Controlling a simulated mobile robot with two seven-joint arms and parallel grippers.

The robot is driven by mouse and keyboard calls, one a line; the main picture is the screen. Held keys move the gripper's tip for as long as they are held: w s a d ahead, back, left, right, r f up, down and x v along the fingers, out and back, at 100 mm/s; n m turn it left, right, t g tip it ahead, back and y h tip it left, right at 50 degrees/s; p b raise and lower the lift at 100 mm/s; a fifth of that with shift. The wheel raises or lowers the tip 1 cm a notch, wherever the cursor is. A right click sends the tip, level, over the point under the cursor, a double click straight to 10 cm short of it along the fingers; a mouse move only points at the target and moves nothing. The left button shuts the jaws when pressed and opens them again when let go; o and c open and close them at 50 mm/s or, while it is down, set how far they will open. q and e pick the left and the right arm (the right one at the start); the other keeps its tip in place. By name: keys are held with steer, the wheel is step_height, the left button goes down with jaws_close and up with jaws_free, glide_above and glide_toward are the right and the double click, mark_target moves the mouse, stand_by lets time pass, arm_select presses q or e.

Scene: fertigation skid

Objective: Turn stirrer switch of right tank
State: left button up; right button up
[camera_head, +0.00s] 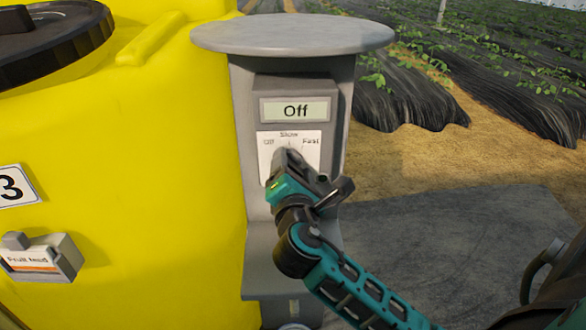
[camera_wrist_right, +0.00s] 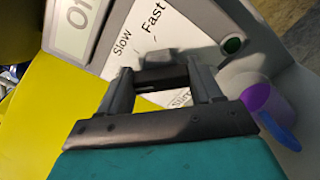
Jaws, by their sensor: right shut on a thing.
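The stirrer switch (camera_wrist_right: 156,63) is a dark grey knob on a white dial plate (camera_head: 303,144) marked Off, Slow and Fast. Above the plate, a display (camera_head: 295,110) on the grey control box reads "Off". My right gripper (camera_head: 284,160) reaches up from the lower right to the dial and covers its lower part. In the right wrist view my right gripper (camera_wrist_right: 162,84) has its two fingers on either side of the knob, shut on it. The knob is mostly hidden, so I cannot tell exactly where it points. My left gripper is not in view.
A yellow tank (camera_head: 130,130) with a black lid (camera_head: 50,35) stands left of the grey post. A round grey top (camera_head: 293,33) overhangs the box.

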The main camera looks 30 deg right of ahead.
steer(key=shift+m, duration=0.3)
steer(key=m, duration=0.3)
steer(key=shift+d+f+m+b, duration=0.1)
steer(key=shift+f+m+b, duration=0.05)
steer(key=shift+m+b, duration=0.25)
steer(key=m+b, duration=0.1)
steer(key=m, duration=0.3)
steer(key=shift+f, duration=0.1)
steer(key=shift+m, duration=0.3)
steer(key=o, duration=1.1)
steer(key=shift+c, duration=0.2)
